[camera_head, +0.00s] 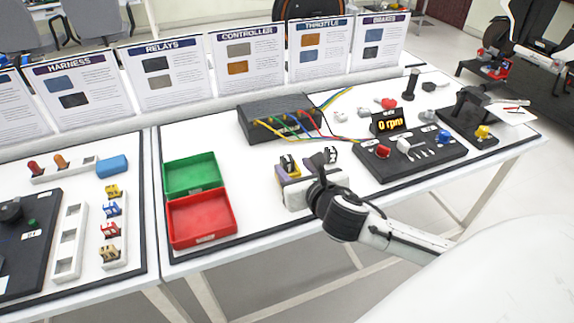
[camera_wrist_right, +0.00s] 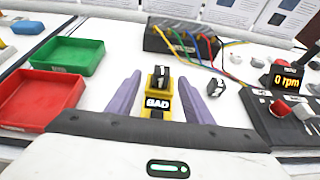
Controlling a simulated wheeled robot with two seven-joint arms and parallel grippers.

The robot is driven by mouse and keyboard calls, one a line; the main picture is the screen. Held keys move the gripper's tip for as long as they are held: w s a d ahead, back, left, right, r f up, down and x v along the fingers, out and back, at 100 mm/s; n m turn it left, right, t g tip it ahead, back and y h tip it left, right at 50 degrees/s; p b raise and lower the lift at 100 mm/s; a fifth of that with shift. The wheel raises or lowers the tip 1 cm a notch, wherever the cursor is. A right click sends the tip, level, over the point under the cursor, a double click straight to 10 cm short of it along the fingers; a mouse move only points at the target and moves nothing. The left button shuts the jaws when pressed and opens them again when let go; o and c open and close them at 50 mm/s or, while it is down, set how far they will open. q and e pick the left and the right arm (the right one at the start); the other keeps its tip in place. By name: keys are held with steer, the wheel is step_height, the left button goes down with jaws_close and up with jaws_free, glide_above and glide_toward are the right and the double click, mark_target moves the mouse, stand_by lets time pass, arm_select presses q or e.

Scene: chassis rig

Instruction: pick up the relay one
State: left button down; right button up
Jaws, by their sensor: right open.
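A small black relay marked "1" (camera_wrist_right: 161,77) sits upright on a yellow holder (camera_wrist_right: 158,105) with a "BAD" label. The same relay (camera_head: 288,162) shows in the head view, close to the white tabletop's middle. My right gripper (camera_wrist_right: 160,112) is open, its two purple fingers either side of the yellow holder and apart from it. In the head view my right gripper (camera_head: 290,180) partly hides the holder. A second black-and-white relay (camera_wrist_right: 216,87) lies on the table to the right; its marking is hard to read. My left gripper is not in view.
A green tray (camera_head: 190,174) and a red tray (camera_head: 202,219) stand to the left. A black box with coloured wires (camera_head: 278,117) is behind. A black panel with knobs (camera_head: 410,152) and an rpm display (camera_head: 391,124) are to the right.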

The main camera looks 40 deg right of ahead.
mark_target(288, 161)
steer(key=x, duration=0.5)
steer(key=shift+d+f, duration=0.2)
steer(key=shift+f, duration=0.05)
jaws_close()
